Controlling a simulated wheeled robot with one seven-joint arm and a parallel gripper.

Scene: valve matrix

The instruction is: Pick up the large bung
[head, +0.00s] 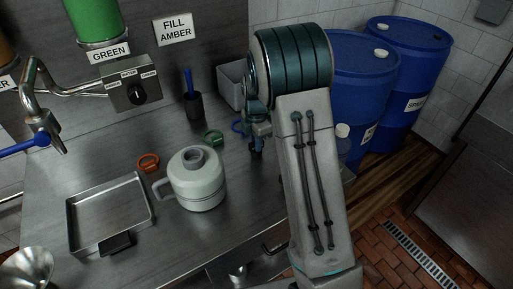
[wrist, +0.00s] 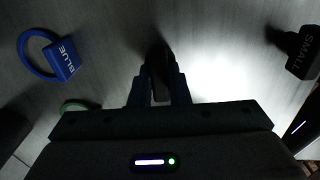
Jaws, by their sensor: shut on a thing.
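My gripper (wrist: 160,88) points down at the steel bench and is shut on a dark thing between its fingers, which I take to be the large bung (wrist: 160,94). Little of the bung shows, and no label on it can be read. Whether it still touches the bench is unclear. In the head view my gripper (head: 256,148) is partly hidden by my arm, right of the green ring.
A blue ring tag (wrist: 50,60) lies left of my gripper. A green ring (head: 213,138), an orange ring (head: 148,163), a white jug (head: 197,182) and a steel tray (head: 108,208) are on the bench. A dark cup (head: 194,105) and grey bin (head: 231,86) stand behind. Blue drums (head: 408,85) stand right.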

